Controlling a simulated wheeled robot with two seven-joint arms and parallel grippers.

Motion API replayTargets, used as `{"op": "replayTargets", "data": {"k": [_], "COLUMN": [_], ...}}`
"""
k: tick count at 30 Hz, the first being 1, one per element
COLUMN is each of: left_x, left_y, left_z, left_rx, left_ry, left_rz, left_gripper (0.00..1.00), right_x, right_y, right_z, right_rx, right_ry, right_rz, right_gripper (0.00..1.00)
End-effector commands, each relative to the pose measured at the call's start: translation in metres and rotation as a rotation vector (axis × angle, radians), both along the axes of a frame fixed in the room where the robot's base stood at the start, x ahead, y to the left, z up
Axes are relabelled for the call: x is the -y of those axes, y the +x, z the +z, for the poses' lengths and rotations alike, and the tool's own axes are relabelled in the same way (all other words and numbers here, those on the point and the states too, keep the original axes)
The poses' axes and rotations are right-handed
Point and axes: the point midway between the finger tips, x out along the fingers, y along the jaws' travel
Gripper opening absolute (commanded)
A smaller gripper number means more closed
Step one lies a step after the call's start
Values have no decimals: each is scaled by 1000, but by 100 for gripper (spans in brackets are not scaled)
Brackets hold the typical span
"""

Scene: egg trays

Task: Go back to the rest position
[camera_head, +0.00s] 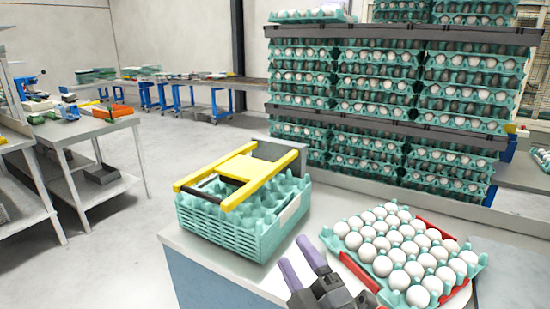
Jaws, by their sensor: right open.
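My right gripper (298,262) shows at the bottom middle, with its two purple-tipped fingers apart and nothing between them. It is above the front of the counter, just left of an egg tray. That teal tray (330,238) is full of white eggs (397,240) and sits over a red frame (356,272). A stack of empty teal trays (225,228) stands to the left of the gripper, with a yellow frame (240,176) on top. My left gripper is not in view.
The light counter (196,246) holds both the empty and the filled trays. Tall stacks of egg trays (385,90) stand behind it. A grey workbench (85,130) is at the left, with open floor (185,160) between. Blue-legged tables (190,92) stand farther back.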

Motion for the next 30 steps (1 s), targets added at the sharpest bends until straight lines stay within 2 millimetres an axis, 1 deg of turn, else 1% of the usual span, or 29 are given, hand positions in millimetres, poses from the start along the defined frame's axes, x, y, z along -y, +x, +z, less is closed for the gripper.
{"op": "replayTargets", "data": {"k": [1,2,3,5,6,7,8,9,11,12,14,15,17,18,20,21,23,25,28,29,30], "left_x": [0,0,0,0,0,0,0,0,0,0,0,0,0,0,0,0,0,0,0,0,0], "left_y": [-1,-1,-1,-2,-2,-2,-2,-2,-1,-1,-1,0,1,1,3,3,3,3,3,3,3], "left_z": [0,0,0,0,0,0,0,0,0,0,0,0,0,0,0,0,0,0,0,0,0], "left_rx": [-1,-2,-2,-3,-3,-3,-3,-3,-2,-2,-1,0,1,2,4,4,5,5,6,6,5], "left_ry": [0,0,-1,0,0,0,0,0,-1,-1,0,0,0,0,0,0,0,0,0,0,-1], "left_rz": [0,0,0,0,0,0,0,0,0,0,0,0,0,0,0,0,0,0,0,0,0], "left_gripper": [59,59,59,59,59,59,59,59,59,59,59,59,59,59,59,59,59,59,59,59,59], "right_x": [32,49,67,86,95,100,104,108,112,114,115,116,115,115,114,114,114,114,115,116,117], "right_y": [-2,-6,-16,-36,-52,-65,-77,-94,-121,-139,-165,-183,-209,-227,-223,-221,-221,-223,-232,-237,-244], "right_z": [-34,-56,-83,-119,-139,-153,-165,-178,-196,-206,-217,-222,-229,-232,-254,-269,-292,-319,-360,-373,-391], "right_rx": [-241,-380,-543,-751,-873,-958,-1036,-1135,-1274,-1362,-1486,-1566,-1683,-1760,-1773,-1778,-1788,-1800,-1819,-1827,-1836], "right_ry": [165,246,331,425,474,503,529,560,595,615,638,651,664,670,659,653,643,632,615,608,600], "right_rz": [-145,-227,-321,-432,-495,-536,-575,-621,-685,-723,-778,-810,-858,-887,-894,-898,-903,-910,-919,-923,-928], "right_gripper": [65,65,65,65,65,65,65,65,65,65,65,65,65,65,65,65,65,65,65,65,65]}}
